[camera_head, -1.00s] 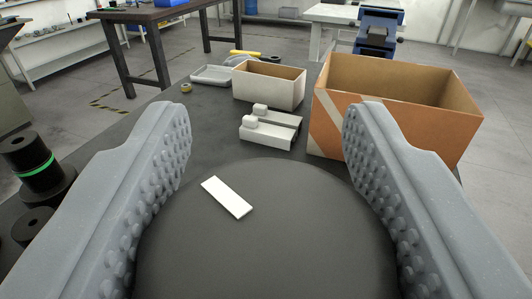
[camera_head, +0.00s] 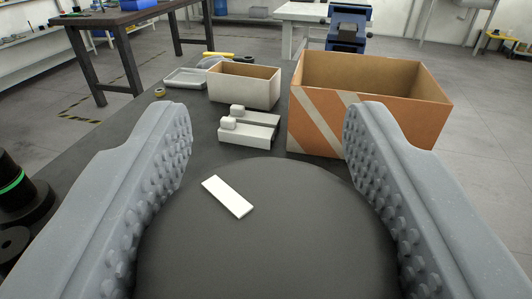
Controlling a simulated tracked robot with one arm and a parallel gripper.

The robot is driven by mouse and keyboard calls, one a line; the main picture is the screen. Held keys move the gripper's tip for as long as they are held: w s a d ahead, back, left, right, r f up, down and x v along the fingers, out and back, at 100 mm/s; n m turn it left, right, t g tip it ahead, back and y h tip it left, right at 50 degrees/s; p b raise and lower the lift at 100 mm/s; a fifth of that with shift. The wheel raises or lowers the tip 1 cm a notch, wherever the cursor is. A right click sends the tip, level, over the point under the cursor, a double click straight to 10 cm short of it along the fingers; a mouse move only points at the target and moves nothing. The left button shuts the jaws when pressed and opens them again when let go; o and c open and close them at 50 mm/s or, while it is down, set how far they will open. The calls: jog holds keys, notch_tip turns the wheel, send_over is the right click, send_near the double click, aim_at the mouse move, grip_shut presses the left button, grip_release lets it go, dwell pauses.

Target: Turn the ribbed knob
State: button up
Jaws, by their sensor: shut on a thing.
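The knob (camera_head: 270,225) is a large dark round disc, seen from above, at the bottom centre of the head view. A white bar-shaped mark (camera_head: 227,196) lies on its top, left of centre and slanting down to the right. My gripper (camera_head: 267,170) is shut on the knob, with one grey studded finger on its left and the other on its right. The knob's ribbed side and what is beneath it are hidden.
An orange-striped cardboard box (camera_head: 365,105) stands just beyond the knob on the right. A pale open box (camera_head: 244,86), white blocks (camera_head: 249,128) and a grey tray (camera_head: 186,78) sit further back. Black cylinders (camera_head: 18,190) stand at the left.

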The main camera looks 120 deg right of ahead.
aim_at(275, 171)
jog(key=o, duration=1)
jog(key=shift+c, duration=0.2)
jog(key=shift+r, duration=0.1)
notch_tip(275, 171, up, 3)
jog(key=shift+f+b, duration=0.2)
jog(key=shift+b, duration=0.2)
jog(key=shift+a+r, duration=0.1)
jog(key=shift+r, duration=0.25)
jog(key=s+a+b, duration=0.1)
jog(key=s+a, duration=0.3)
jog(key=s, duration=0.2)
jog(key=s+a+r+b, duration=0.1)
jog(key=s+a, duration=0.3)
jog(key=s, duration=0.3)
jog(key=shift+s+a+r, duration=0.15)
jog(key=shift+s+a, duration=0.05)
jog(key=shift+a, duration=0.1)
